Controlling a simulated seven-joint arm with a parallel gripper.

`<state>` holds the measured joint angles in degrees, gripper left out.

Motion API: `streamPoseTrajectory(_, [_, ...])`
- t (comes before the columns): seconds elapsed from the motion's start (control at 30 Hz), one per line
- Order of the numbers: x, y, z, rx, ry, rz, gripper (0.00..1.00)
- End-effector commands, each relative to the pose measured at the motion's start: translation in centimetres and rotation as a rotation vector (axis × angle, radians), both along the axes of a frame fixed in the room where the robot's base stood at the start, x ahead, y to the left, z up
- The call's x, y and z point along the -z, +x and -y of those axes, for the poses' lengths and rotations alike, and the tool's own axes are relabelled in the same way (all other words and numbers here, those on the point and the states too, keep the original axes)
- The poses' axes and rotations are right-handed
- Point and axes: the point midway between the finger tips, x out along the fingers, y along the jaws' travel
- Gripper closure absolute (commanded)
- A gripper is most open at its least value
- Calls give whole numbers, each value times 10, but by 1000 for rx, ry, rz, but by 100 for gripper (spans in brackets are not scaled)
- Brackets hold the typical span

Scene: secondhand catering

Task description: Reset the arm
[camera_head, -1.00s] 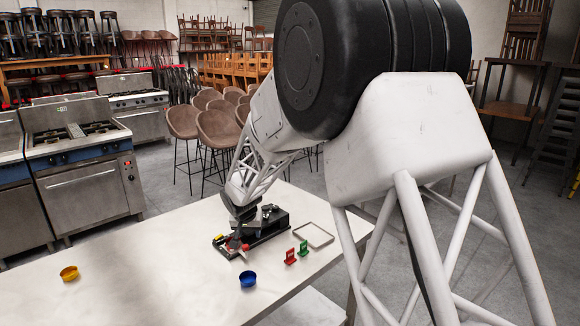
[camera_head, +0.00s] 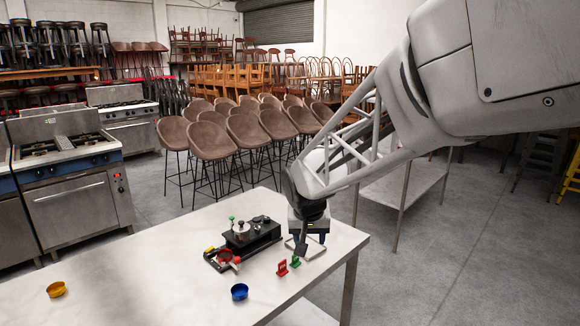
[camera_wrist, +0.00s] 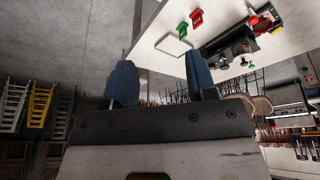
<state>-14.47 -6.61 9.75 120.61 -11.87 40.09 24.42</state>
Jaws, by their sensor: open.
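My gripper (camera_head: 301,243) hangs above the right end of the white table (camera_head: 150,262). In the wrist view its two blue-padded fingers (camera_wrist: 160,68) stand wide apart with nothing between them. In the head view it overlaps the thin square frame (camera_head: 316,249). The frame also shows in the wrist view (camera_wrist: 174,52), beyond the fingertips and apart from them. My arm reaches in from the upper right.
On the table, a black device (camera_head: 256,238) stands left of my gripper. A red piece (camera_head: 282,268), a green piece (camera_head: 295,262) and a blue bowl (camera_head: 239,292) sit nearer the front. A yellow bowl (camera_head: 56,289) lies far left. Brown stools (camera_head: 215,145) stand behind the table.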

Motion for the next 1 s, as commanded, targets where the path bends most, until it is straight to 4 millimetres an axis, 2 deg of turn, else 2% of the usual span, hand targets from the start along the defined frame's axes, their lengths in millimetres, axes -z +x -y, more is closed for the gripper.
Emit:
streamPoseTrajectory(0.1, [-12,-27,21,4,1,-6,48])
streamPoseTrajectory(0.4, [-30,-98,65,6,4,-28,48])
streamPoseTrajectory(0.7, [-36,-172,99,3,13,-49,48])
streamPoseTrajectory(1.0, [-33,-245,123,-3,26,-67,48])
